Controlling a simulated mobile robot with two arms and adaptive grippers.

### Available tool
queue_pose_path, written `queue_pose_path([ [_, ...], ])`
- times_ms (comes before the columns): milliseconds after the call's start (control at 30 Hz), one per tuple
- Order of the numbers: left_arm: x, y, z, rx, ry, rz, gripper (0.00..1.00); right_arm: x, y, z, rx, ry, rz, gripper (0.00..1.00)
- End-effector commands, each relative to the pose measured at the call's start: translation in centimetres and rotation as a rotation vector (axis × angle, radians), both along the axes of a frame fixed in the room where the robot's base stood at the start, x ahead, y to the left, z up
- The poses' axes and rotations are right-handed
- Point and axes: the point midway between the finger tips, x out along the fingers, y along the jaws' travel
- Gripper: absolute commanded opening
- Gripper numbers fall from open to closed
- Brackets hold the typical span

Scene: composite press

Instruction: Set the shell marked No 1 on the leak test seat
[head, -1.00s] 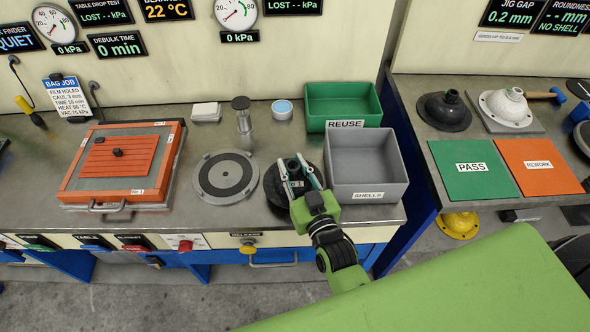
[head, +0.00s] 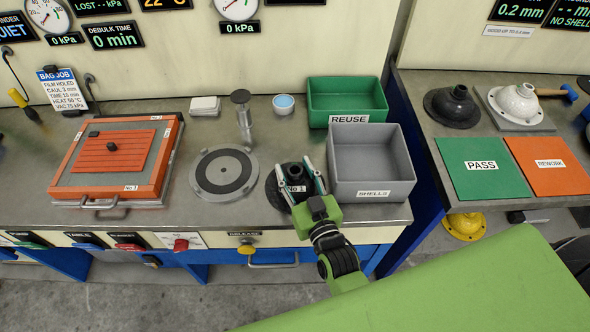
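The shell marked No 1 (head: 294,175) is a black dome with a narrow neck and a white label. It stands upright on the bench in the head view, left of the grey SHELLS bin. My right gripper (head: 293,164) is at the shell, its two fingers spread on either side of the neck; they look open, with contact hard to judge. The gripper hides part of the dome's front. A round grey seat with a dark ring (head: 224,172) lies bare just left of the shell; I take it as the leak test seat.
The grey SHELLS bin (head: 370,188) stands close right of the shell, with the green REUSE bin (head: 346,99) behind. A metal post (head: 243,117) rises behind the seat. An orange-framed bag job (head: 120,190) lies left. Another bench (head: 447,137) stands right.

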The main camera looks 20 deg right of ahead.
Motion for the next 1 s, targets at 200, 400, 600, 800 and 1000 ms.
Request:
queue_pose_path([
  [200, -0.1, 0.2, 0.2, 0.003, 0.002, -0.002, 0.4, -0.1, 0.0, 0.4, 0.0, 0.0, 0.0, 0.42],
  [400, -0.1, 0.3, -0.6, 0.004, 0.001, -0.003, 0.4, -3.3, -0.1, 0.2, -0.001, 0.003, 0.0, 0.42],
  [600, -0.1, 0.3, -1.4, 0.004, 0.001, -0.003, 0.4, -7.6, -0.3, 0.3, 0.0, 0.004, 0.001, 0.42],
  [800, -0.1, 0.3, -2.0, 0.004, 0.001, -0.003, 0.4, -10.7, -0.4, 0.6, 0.0, 0.003, 0.001, 0.42],
  [1000, 0.0, 0.3, -2.1, 0.004, 0.001, -0.003, 0.4, -11.9, -0.4, 0.9, 0.0, 0.0, 0.001, 0.42],
])
